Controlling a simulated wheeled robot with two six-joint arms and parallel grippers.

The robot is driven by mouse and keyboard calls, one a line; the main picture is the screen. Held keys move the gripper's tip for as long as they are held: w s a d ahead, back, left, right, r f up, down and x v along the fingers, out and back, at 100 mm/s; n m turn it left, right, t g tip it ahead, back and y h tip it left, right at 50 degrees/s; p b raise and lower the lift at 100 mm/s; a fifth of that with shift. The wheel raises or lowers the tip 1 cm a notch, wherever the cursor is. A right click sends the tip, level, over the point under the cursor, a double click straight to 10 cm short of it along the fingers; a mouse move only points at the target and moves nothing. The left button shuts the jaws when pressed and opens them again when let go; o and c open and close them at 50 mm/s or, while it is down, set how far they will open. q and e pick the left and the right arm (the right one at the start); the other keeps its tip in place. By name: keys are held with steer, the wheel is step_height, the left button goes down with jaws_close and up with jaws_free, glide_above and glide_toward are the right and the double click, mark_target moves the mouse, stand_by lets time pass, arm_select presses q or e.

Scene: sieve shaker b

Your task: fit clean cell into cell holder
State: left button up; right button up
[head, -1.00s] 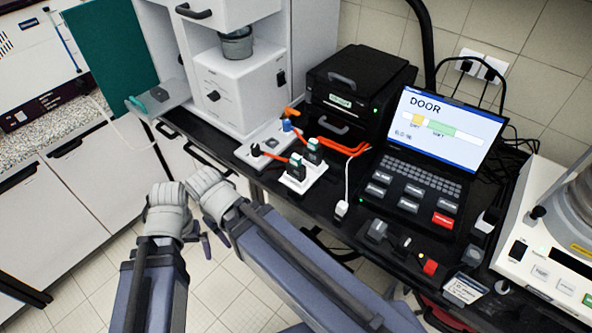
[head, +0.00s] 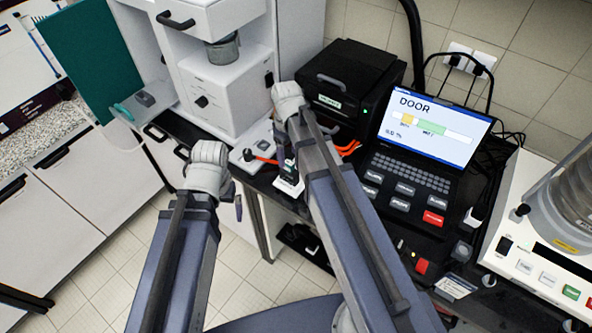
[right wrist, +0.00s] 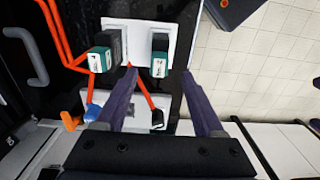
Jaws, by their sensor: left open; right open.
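Two dark cells with teal-and-white labels, one on the left (right wrist: 104,52) and one on the right (right wrist: 159,55), stand on a white stand (right wrist: 140,32) in the right wrist view. The labels are too blurred to tell which cell is clean. My left gripper (head: 238,207) is open and apart, left of the bench edge.
A black box (head: 350,85) and a laptop reading DOOR (head: 432,120) stand on the bench behind. Orange cables (right wrist: 62,50) run beside the cells. A white machine (head: 222,90) stands at left, another (head: 530,265) at right. Open floor lies in front.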

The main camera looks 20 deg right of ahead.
mark_target(289, 169)
steer(key=shift+d+f+b, duration=0.1)
steer(key=shift+f+b, duration=3.8)
steer(key=shift+f, duration=0.1)
steer(key=shift+r, duration=0.1)
jaws_close()
